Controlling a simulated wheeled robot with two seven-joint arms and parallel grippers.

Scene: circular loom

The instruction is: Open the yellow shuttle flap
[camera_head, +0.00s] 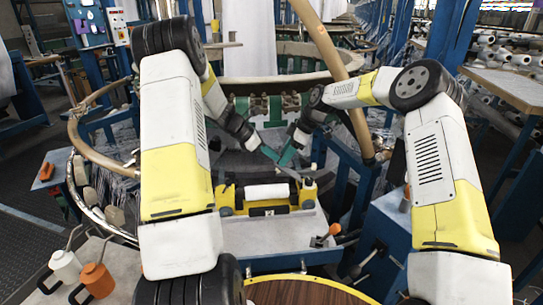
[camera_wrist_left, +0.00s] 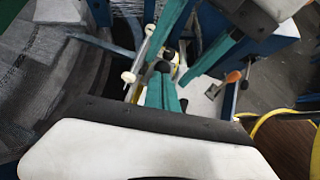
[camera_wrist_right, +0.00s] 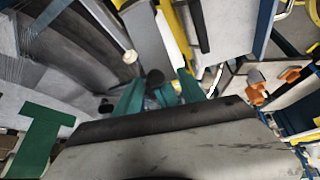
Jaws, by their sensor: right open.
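The yellow shuttle (camera_head: 292,190) sits on a pale plate in the middle of the head view, with a white roll (camera_head: 267,192) lying in it. A thin grey bar shows just above the roll; I cannot tell whether this is the flap or how far it is open. My left gripper (camera_head: 268,153) hangs above and behind the shuttle; its teal fingers (camera_wrist_left: 161,92) are close together with nothing visible between them. My right gripper (camera_head: 288,155) is beside it, also above the shuttle, with its teal fingers (camera_wrist_right: 160,92) spread and empty. Part of the shuttle shows yellow in the right wrist view (camera_wrist_right: 178,32).
The loom's ring (camera_head: 92,160) curves around the left. An orange-handled tool (camera_head: 333,230) lies right of the shuttle. A round wooden top (camera_head: 300,292) is at the front. The two grippers are close together.

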